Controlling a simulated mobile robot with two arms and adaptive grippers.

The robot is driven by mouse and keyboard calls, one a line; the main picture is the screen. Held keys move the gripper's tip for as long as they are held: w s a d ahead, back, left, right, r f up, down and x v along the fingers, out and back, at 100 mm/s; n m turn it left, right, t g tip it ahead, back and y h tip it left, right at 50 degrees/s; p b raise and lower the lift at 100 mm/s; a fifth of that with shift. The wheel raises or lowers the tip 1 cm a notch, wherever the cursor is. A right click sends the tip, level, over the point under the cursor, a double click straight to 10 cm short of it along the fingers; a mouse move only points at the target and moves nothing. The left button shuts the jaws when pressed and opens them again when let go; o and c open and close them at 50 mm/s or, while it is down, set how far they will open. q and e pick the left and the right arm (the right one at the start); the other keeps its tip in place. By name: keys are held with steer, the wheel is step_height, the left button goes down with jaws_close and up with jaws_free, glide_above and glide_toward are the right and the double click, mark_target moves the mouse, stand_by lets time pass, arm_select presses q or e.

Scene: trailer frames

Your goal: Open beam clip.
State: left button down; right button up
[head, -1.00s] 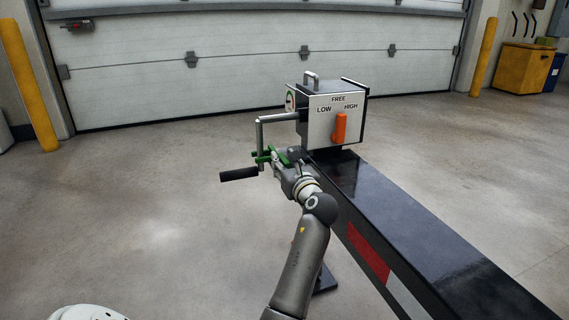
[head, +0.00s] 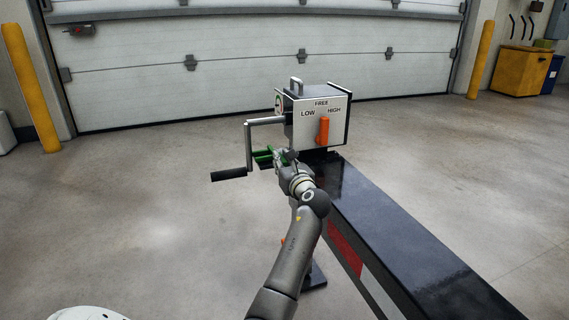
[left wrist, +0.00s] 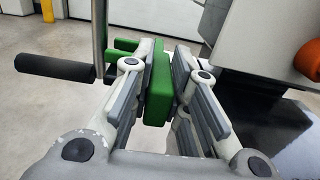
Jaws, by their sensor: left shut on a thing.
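The green clip (head: 263,155) is beside the upright crank arm (head: 248,148), just to its right in the head view. My left gripper (head: 281,158) is shut on the clip. In the left wrist view, the clip's flat green plate (left wrist: 158,88) is pinched between the two fingers, and another green part (left wrist: 122,50) reaches left toward the crank arm. I cannot tell whether that part touches the crank arm. The crank's black handle (head: 229,174) sticks out to the left. My right gripper is not in view.
The gearbox (head: 305,132) with an orange lever (head: 323,131) stands at the far end of a black beam (head: 400,235), close to the right of my gripper. The concrete floor to the left is clear. Yellow posts (head: 30,90) flank a closed garage door.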

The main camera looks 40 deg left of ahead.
arm_select(q)
steer(key=shift+w+d, duration=0.1)
steer(key=c, duration=1.4)
jaws_free()
steer(key=v, duration=1.2)
